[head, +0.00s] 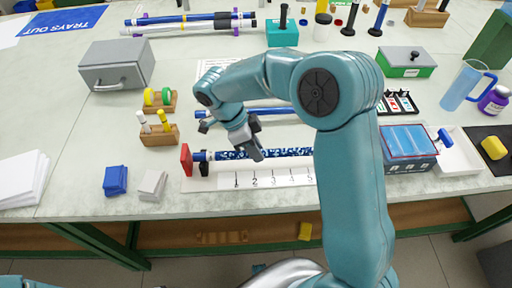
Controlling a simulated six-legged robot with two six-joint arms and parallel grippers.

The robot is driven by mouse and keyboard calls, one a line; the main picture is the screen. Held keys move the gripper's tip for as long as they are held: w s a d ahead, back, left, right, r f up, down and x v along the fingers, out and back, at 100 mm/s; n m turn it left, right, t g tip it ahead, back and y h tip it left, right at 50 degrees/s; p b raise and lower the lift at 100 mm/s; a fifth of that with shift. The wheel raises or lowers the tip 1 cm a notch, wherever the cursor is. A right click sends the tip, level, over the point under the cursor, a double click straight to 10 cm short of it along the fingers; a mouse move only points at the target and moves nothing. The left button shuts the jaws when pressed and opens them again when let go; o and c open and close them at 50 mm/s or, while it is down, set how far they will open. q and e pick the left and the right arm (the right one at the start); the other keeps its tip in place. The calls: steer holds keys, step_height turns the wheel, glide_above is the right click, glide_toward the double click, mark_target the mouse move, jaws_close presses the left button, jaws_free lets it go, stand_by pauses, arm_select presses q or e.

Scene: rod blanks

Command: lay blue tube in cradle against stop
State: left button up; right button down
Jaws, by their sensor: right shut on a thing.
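A blue tube with a speckled middle (285,152) lies level along a pale cradle (225,170) near the table's front edge. Its left end is close to the red stop (186,160); I cannot tell whether they touch. My right gripper (254,151) points down at the tube's middle and is shut on it. My right forearm hides the tube's right end. Whether the tube rests fully in the cradle is hard to tell. My left gripper is out of view.
A numbered scale (265,180) runs along the front. Another blue rod (263,111) lies behind. A blue-lidded box (408,140) is right. The left table middle is clear.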

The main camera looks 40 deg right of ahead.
steer(key=shift+w+a, duration=0.25)
steer(key=shift+a, duration=0.2)
stand_by(0.3)
steer(key=c, duration=0.8)
jaws_free()
steer(key=shift+c, duration=0.2)
